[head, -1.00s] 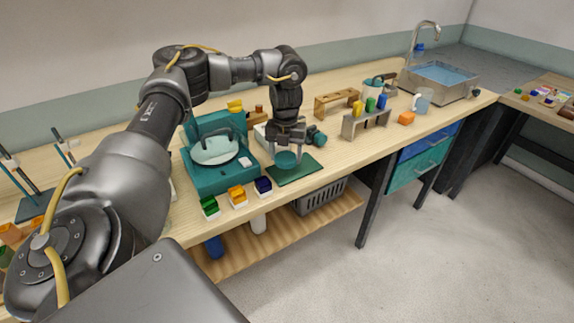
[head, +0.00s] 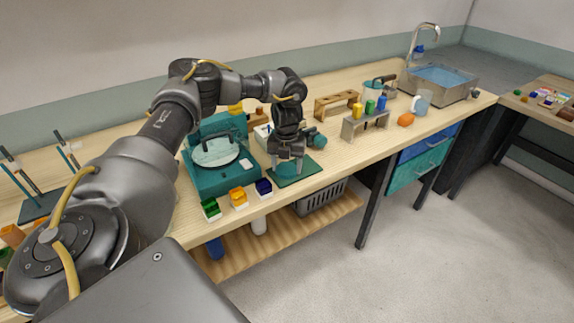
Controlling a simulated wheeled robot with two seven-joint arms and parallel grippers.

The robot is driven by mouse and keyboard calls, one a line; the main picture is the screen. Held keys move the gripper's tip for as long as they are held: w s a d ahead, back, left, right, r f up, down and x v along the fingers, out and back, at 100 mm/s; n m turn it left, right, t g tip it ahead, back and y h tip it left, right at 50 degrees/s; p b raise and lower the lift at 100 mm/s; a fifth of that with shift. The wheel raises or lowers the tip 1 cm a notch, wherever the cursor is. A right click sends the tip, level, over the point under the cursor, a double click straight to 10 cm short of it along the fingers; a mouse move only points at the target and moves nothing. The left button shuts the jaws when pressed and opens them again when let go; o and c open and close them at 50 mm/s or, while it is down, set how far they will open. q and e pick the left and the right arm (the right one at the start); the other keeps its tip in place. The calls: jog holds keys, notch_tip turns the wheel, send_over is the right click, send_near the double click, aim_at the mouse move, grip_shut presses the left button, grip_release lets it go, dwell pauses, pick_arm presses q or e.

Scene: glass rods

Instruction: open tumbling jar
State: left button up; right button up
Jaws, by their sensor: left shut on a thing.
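The teal jar (head: 289,170) stands on the dark green mat (head: 313,170) at the front of the bench. My left gripper (head: 287,166) points down over the jar, with its fingers low on either side of the top. It is shut on the jar's upper part, which looks like its lid. The fingers and wrist hide much of the jar, so I cannot tell whether the lid is apart from the body. My right gripper does not show.
A teal machine (head: 240,172) with a round pale plate stands left of the mat. Green, orange and dark blue boxes (head: 264,188) line the front edge.

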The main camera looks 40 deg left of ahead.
aim_at(287, 168)
pick_arm(q)
jog(key=o, duration=1.1)
jog(key=shift+f, duration=0.1)
notch_tip(287, 168, up, 12)
jog(key=shift+r, duration=0.2)
